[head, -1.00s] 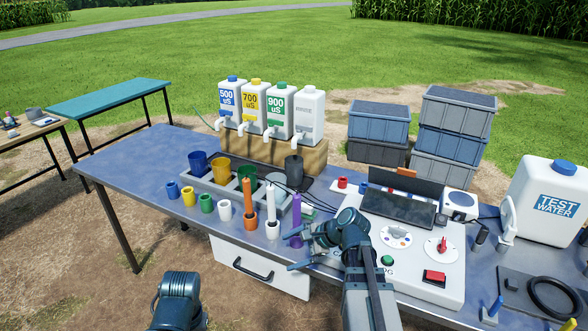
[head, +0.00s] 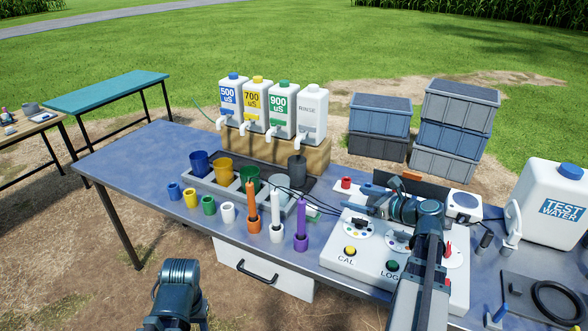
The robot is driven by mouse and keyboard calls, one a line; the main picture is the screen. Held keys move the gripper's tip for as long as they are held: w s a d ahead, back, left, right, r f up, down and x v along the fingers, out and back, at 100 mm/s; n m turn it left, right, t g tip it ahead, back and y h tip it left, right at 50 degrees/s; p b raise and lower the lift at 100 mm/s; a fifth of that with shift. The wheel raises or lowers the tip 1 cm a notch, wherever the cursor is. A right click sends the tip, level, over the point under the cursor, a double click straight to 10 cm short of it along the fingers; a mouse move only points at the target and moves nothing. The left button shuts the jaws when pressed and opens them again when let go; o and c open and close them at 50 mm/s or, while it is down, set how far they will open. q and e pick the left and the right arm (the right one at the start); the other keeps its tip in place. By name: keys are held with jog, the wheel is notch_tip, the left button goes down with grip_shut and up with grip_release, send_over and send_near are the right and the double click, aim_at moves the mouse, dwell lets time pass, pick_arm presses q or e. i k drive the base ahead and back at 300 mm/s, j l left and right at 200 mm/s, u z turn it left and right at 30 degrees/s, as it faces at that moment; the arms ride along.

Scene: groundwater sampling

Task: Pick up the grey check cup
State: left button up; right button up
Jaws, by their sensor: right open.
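A dark grey cup (head: 297,168) stands upright behind the right part of the cup tray, near the wooden stand; it looks like the grey check cup, though no label is readable. My right gripper (head: 354,197) is open and empty over the back of the white meter panel (head: 345,262). Its fingers point left, toward the dark grey cup, with a clear gap between them. Only part of my left arm shows at the bottom, and its gripper is out of view.
The grey tray (head: 222,193) holds blue, yellow and green cups. Small coloured holders and orange, white and purple probes (head: 301,220) stand in front. Cables cross beside the dark cup. Bottles stand behind on the wooden stand (head: 285,155). The table's left end is clear.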

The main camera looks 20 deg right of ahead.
aim_at(297, 171)
jog(key=i, duration=0.85)
